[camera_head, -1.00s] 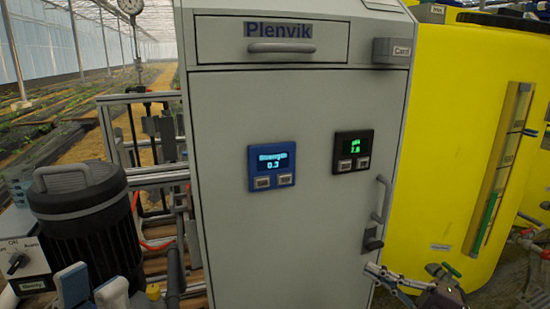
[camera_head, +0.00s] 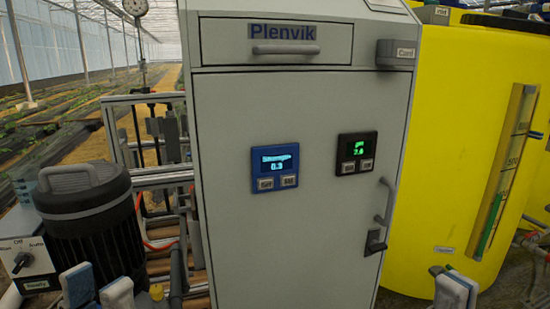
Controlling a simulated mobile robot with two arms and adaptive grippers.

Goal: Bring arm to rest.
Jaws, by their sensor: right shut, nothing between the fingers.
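My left gripper (camera_head: 98,288) is at the bottom left, in front of the black motor-like unit. Its two pale blue-grey fingers point up and stand apart, with nothing seen between them. My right gripper (camera_head: 456,288) is at the bottom right, in front of the yellow tank. Its fingers point up and are closed together, empty. It is to the right of the grey cabinet and apart from its door handle. Both arms are below the picture edge, so their poses are hidden.
The grey Plenvik cabinet (camera_head: 290,225) fills the middle, with a blue display (camera_head: 274,168), a black display (camera_head: 356,153) and a door handle (camera_head: 386,201). The yellow tank (camera_head: 455,140) stands right. The black unit (camera_head: 95,225) and a switch box (camera_head: 25,264) stand left.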

